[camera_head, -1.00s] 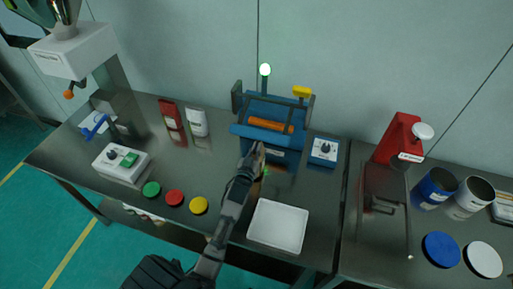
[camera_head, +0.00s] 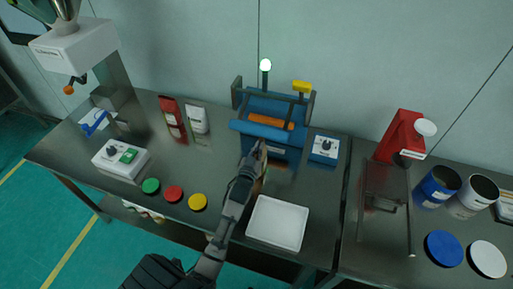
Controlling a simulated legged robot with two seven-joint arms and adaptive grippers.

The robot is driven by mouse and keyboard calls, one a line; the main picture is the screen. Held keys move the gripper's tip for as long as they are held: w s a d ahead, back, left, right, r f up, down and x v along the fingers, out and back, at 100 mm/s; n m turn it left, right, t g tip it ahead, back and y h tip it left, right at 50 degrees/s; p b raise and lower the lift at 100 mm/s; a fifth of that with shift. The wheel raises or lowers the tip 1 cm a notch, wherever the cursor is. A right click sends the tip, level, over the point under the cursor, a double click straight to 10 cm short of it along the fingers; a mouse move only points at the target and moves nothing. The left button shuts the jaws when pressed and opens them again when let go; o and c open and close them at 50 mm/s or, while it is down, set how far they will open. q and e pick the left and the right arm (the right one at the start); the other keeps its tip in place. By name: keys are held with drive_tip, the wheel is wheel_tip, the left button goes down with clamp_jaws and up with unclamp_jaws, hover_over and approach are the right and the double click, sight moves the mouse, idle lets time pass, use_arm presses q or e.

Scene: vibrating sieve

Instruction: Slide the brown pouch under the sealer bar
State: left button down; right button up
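The blue sealer (camera_head: 285,139) stands at the back of the table. Its blue bar (camera_head: 262,131) runs across the front, with an orange strip (camera_head: 270,121) behind it. A yellow-handled lever (camera_head: 301,87) stands raised at its right. My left gripper (camera_head: 259,151) is at the sealer's front, just below the bar. It looks shut on a narrow tan-brown piece, seemingly the brown pouch (camera_head: 264,176), mostly hidden by the gripper and seen nearly edge-on. I cannot tell whether its edge is under the bar. My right gripper is not in view.
A white tray (camera_head: 277,223) lies to the right of my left forearm. Red and white pouches (camera_head: 196,120) stand left of the sealer. Yellow, red and green lids lie at left front. A control box (camera_head: 325,149) is right of the sealer; a red press (camera_head: 399,137) is farther right.

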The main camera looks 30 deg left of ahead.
use_arm(q)
drive_tip(key=shift+d, duration=0.65)
drive_tip(key=shift+a+f, duration=0.4)
drive_tip(key=shift+a, duration=0.15)
drive_tip(key=c, duration=1.2)
unclamp_jaws()
drive_tip(key=shift+a, duration=0.35)
drive_tip(key=shift+c, duration=0.2)
drive_tip(key=shift+s+d, duration=0.15)
drive_tip(key=shift+d, duration=0.5)
drive_tip(key=v, duration=1.1)
drive_tip(key=shift+s, duration=0.3)
